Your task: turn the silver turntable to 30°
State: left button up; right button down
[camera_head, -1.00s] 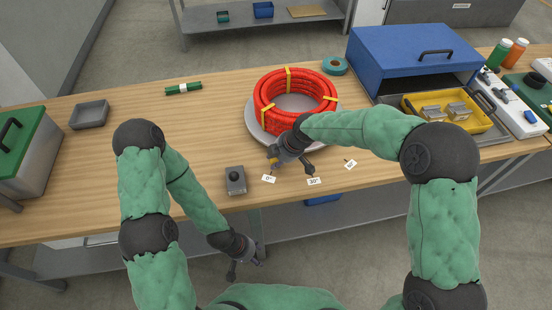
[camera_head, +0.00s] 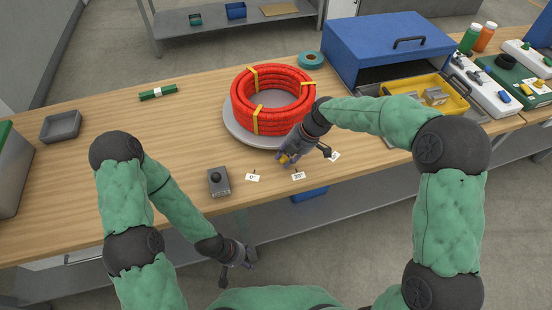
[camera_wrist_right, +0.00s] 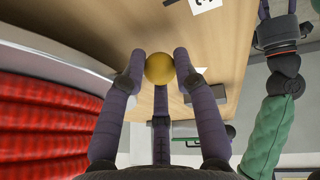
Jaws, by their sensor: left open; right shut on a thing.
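The silver turntable (camera_head: 238,132) lies on the wooden bench and bears a coil of red corrugated conduit (camera_head: 272,115) bound with yellow ties. My right gripper (camera_head: 288,158) is at its front edge. The right wrist view shows its fingers shut around a round yellow knob (camera_wrist_right: 159,67), beside the turntable rim (camera_wrist_right: 50,48). White labels on the bench read 0° (camera_head: 252,177) and 30° (camera_head: 298,176); a third label (camera_head: 334,155) is partly covered by the gripper. The knob is near the 30° label, slightly to its left. My left gripper (camera_head: 238,266) is open and empty, in front of the bench.
A grey box with a black button (camera_head: 218,181) stands left of the 0° label. A blue case (camera_head: 388,48), a yellow tray (camera_head: 455,100) and teal tape (camera_head: 310,60) are right and behind. A grey tray (camera_head: 60,126) and green bundle (camera_head: 158,92) lie left, with clear bench between.

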jog(key=shift+w+d+n+g, duration=0.15)
jog(key=shift+w+d+n, duration=0.2)
jog(key=shift+d, duration=0.55)
jog(key=shift+w+d+n+g, duration=0.15)
jog(key=shift+d+n, duration=0.3)
jog(key=shift+d, duration=0.45)
jog(key=c, duration=0.9)
grip_release()
jog(key=shift+c, duration=0.2)
jog(key=v, duration=1.2)
jog(key=shift+f, duration=0.15)
